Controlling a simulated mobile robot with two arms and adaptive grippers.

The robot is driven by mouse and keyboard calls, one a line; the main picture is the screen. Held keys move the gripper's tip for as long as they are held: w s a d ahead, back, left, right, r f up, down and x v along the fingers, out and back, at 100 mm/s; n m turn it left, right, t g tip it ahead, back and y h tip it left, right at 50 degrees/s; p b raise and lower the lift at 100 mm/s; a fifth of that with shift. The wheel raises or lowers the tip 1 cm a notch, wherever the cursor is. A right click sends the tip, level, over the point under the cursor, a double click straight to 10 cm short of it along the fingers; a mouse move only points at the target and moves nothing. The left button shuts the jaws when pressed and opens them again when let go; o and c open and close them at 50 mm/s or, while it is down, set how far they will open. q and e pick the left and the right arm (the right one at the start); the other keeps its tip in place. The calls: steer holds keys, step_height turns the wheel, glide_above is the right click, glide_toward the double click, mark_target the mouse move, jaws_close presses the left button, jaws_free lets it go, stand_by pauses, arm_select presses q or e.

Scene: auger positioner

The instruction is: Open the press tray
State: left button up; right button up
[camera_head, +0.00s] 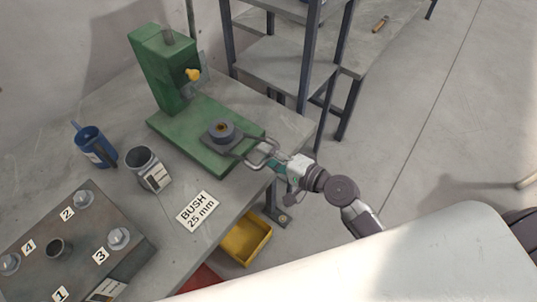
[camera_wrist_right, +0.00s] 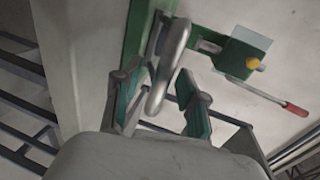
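The green press (camera_head: 160,72) stands at the back of the table. A grey metal loop handle (camera_head: 262,148) sticks out from the tray toward my right gripper (camera_head: 275,165). In the right wrist view the handle (camera_wrist_right: 168,72) lies between the green-padded fingers of this gripper (camera_wrist_right: 160,95). The fingers are apart, with visible gaps around the handle. Contact with either finger cannot be made out. My left gripper is not in view.
A blue mug (camera_head: 94,146), a grey cup (camera_head: 147,168) and a "BUSH 25 mm" label (camera_head: 198,210) are on the table. A bolted fixture plate (camera_head: 85,240) is at front left. A yellow bin (camera_head: 246,240) sits below the table edge. A shelf rack (camera_head: 284,62) stands behind.

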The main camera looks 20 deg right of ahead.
steer(key=shift+s+d, duration=0.1)
steer(key=shift+s, duration=0.1)
steer(key=v, duration=1.1)
steer(key=shift+s+r, duration=0.15)
steer(key=shift+s, duration=0.1)
steer(key=shift+d, duration=0.15)
steer(key=s+d+f+n+g+h, duration=0.1)
steer(key=s+d+f+g+h, duration=0.15)
steer(key=f, duration=0.85)
steer(key=s+d+f+n+g+h+b, duration=0.1)
steer(key=s+d+f+n+h, duration=0.15)
steer(key=f, duration=0.95)
steer(key=s+d+f+n+g+h, duration=0.1)
steer(key=s+d+f+g+h, duration=0.15)
steer(key=f, duration=0.85)
steer(key=s+a+f+n+g+h, duration=0.1)
steer(key=s+f+n, duration=0.3)
steer(key=s+f, duration=0.4)
steer(key=s+a+f+n+g+b, duration=0.1)
steer(key=s+f+n+g, duration=0.3)
steer(key=s+f, duration=0.5)
steer(key=s+a+n, duration=0.1)
steer(key=s, duration=0.4)
steer(key=shift+a+g+h, duration=0.3)
steer(key=shift+a+h, duration=0.05)
steer(key=shift+s, duration=0.1)
